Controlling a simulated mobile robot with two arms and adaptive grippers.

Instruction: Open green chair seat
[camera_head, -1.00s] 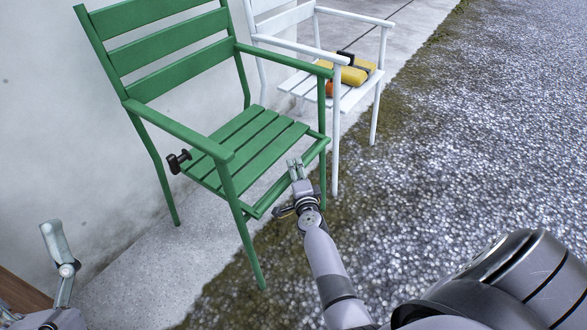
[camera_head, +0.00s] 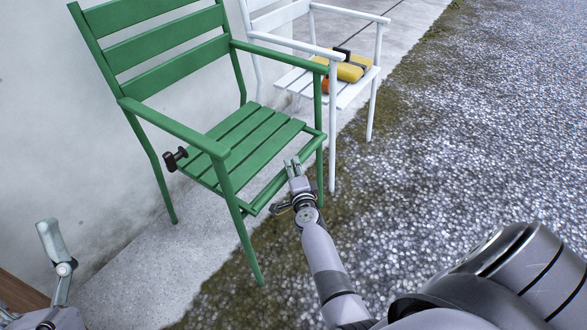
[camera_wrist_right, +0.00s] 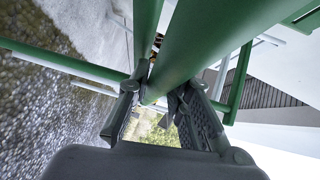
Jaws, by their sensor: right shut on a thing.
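The green chair (camera_head: 170,52) stands against the wall in the head view. Its slatted seat (camera_head: 248,142) lies between the armrests, with a gap between the slats and the front rail (camera_head: 288,176). My right gripper (camera_head: 292,166) is at the seat's front edge, shut on a green bar there. In the right wrist view a thick green bar (camera_wrist_right: 190,50) passes between its fingers; the exact contact is partly hidden. Part of my left gripper (camera_head: 53,243) shows at the lower left, away from the chair; its jaw state is unclear.
A white chair (camera_head: 291,84) stands behind the green one, with a yellow tool or case (camera_head: 350,71) on its seat. A dark knob-like item (camera_head: 174,159) is at the green chair's left side. Open gravel (camera_head: 450,140) lies to the right.

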